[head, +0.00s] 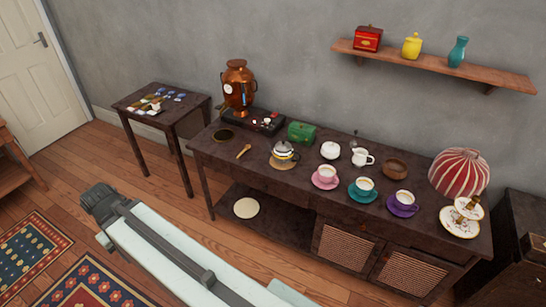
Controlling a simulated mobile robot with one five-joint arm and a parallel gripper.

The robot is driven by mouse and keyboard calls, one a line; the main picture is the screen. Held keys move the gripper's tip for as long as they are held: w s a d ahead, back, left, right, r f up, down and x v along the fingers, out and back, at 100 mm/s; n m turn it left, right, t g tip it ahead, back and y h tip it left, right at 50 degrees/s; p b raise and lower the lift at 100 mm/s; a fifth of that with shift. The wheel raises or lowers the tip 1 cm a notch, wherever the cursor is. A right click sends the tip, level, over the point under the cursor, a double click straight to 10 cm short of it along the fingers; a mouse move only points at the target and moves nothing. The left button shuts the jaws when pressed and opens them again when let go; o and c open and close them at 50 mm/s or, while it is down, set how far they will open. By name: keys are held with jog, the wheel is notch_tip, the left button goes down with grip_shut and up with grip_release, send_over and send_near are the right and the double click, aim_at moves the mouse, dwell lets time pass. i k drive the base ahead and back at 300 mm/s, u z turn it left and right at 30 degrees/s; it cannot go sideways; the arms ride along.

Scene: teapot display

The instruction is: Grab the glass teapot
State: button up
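My gripper does not show in the head view. A pale part of my own body with a dark end crosses the lower left, apart from the sideboard and the teapot.
A wooden spoon (243,151) lies left of the teapot and a green box (301,132) stands behind it. A pink cup (327,173) is to its right, with more cups beyond. A copper samovar (238,88) stands at the back left. Wooden floor is free before the sideboard's left end.

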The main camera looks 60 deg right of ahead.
aim_at(281, 158)
jog(key=i, duration=1)
jog(key=z, duration=0.45)
jog(key=k, duration=0.85)
jog(key=z, duration=0.15)
jog(key=i, duration=1.4)
jog(key=u, duration=0.05)
